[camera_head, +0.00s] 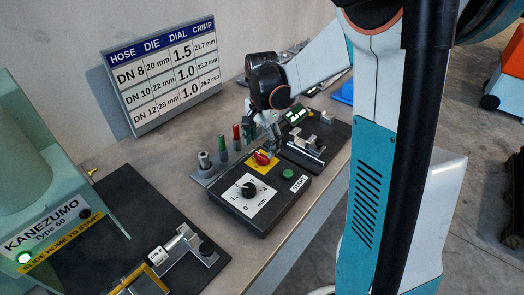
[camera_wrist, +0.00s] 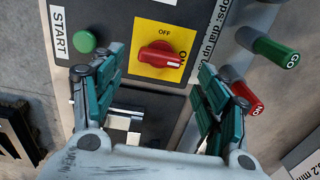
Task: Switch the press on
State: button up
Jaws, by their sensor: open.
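The red rotary switch (camera_wrist: 160,55) sits on a yellow plate (camera_wrist: 143,33) marked OFF and ON. Its white pointer line is at the right end, beside the ON label. The switch also shows in the head view (camera_head: 262,158) on the black control box (camera_head: 262,222). My gripper (camera_wrist: 157,72) is open, with its fingers apart on either side of the switch and nothing between the pads. In the head view my gripper (camera_head: 268,140) is just above the switch. The pale green press (camera_head: 45,225), marked KANEZUMO Type 60, stands at left with a lit green lamp (camera_head: 25,258).
A green START button (camera_head: 288,174) and a dial (camera_head: 249,190) are on the box. Green GO (camera_wrist: 275,52) and red NO (camera_wrist: 240,95) plugs stand beside it. A hose-die chart (camera_head: 168,75) is behind. A clamp fixture (camera_head: 302,147) lies right of the box.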

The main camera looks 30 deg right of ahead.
aim_at(262, 155)
notch_tip(262, 155, up, 7)
dwell(0.3)
jog(key=shift+r, duration=0.1)
jog(key=shift+a, duration=0.1)
